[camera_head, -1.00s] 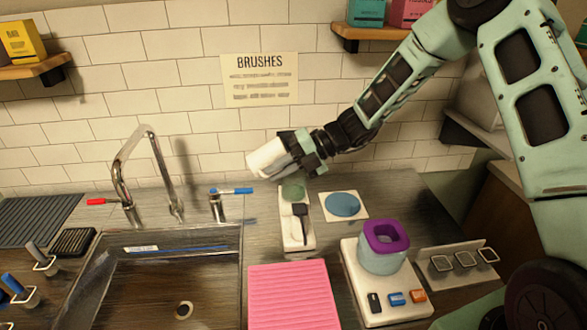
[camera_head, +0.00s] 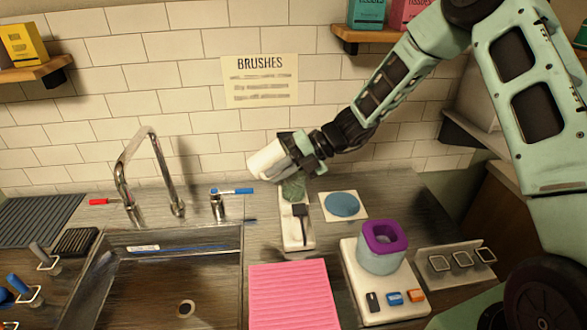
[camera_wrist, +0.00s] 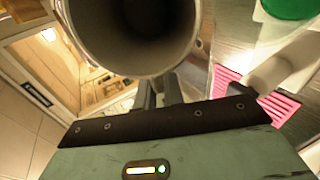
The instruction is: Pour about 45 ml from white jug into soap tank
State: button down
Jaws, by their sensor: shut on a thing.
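The white jug (camera_head: 266,161) is tilted in the air above the back of the counter, its lower end toward the left. My gripper (camera_head: 292,151) is shut on it from the right. In the wrist view the jug (camera_wrist: 192,25) shows as a wide round opening with a dark inside, close above my fingers (camera_wrist: 160,92); no liquid level can be made out. Just below my gripper is a white dispenser with a round green tank (camera_head: 293,190) and a black lever, which looks like the soap tank. The jug is close to it; no stream is clearly visible.
A blue disc (camera_head: 342,204) lies right of the dispenser. A purple-rimmed container (camera_head: 385,238) stands on a white base with buttons. A pink mat (camera_head: 292,295) lies in front. The sink (camera_head: 150,275), tap (camera_head: 125,175) and blue-handled valve (camera_head: 218,200) are left.

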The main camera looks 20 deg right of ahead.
jog(key=shift+a+r+p, duration=0.1)
jog(key=shift+r+p, duration=0.2)
jog(key=shift+p, duration=0.25)
jog(key=shift+f+h+p, duration=0.1)
jog(key=shift+h+p, duration=0.5)
jog(key=shift+p, duration=0.4)
jog(key=h+p, duration=0.1)
jog(key=p, duration=0.4)
jog(key=shift+r+h, duration=0.3)
jog(key=shift+r, duration=0.05)
jog(key=h+p, duration=0.1)
jog(key=p, duration=0.3)
jog(key=shift+a+f+g+h, duration=0.25)
jog(key=shift+f+g+h, duration=0.05)
jog(key=shift+f+h, duration=0.1)
jog(key=p, duration=0.2)
jog(key=a+h+p, duration=0.1)
jog(key=p, duration=0.1)
jog(key=shift+a+f+h+p, duration=0.2)
jog(key=shift+f+h+p, duration=0.1)
jog(key=shift+f+p, duration=0.1)
jog(key=shift+a+f+h+p, duration=0.3)
jog(key=shift+f+h+p, duration=0.25)
jog(key=shift+p, duration=0.5)
jog(key=a+f+h, duration=0.1)
jog(key=f+h, duration=0.2)
jog(key=a+f+h, duration=0.1)
jog(key=shift+w+a+f+g+h, duration=0.25)
jog(key=shift+a+f+g, duration=0.05)
jog(key=shift+g, duration=0.1)
